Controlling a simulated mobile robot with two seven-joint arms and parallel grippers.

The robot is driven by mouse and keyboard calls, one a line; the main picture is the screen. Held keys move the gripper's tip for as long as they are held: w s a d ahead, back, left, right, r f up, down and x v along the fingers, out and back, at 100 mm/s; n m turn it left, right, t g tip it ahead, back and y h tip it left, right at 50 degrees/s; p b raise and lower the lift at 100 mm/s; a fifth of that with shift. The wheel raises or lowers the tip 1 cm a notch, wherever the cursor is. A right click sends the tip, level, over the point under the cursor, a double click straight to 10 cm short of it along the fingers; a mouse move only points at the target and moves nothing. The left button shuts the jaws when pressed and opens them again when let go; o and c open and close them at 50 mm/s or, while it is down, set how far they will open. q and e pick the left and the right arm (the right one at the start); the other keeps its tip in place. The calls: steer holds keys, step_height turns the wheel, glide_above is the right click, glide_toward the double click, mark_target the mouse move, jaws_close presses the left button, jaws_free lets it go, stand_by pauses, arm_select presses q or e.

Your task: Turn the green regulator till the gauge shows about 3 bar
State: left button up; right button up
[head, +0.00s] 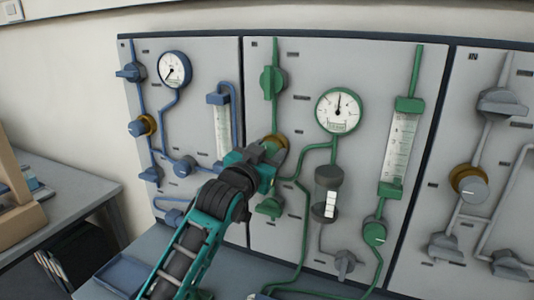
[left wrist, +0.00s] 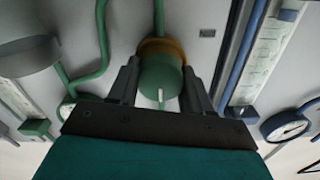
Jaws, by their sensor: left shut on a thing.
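The green regulator (head: 281,142) with its brass collar sits on the middle panel, mostly hidden by my left gripper (head: 266,156) in the head view. In the left wrist view the green regulator knob (left wrist: 160,75) lies between the two fingers of my left gripper (left wrist: 160,92), which is shut on it. A white mark shows on the knob's face. The green-rimmed gauge (head: 338,110) is up and to the right of the regulator; its needle points nearly straight up. The numbers on its dial are too small to read. My right gripper is not in view.
The left panel carries a blue gauge (head: 174,69) and blue valves. A green flowmeter (head: 401,140) and a dark-capped filter (head: 328,190) are right of the regulator. The right panel has grey valves and a grey regulator (head: 469,184). Green tubing runs close beside my gripper.

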arm_select(q)
steer(key=shift+n, duration=0.3)
steer(key=o, duration=1)
steer(key=shift+o, duration=0.2)
steer(key=v, duration=1.3)
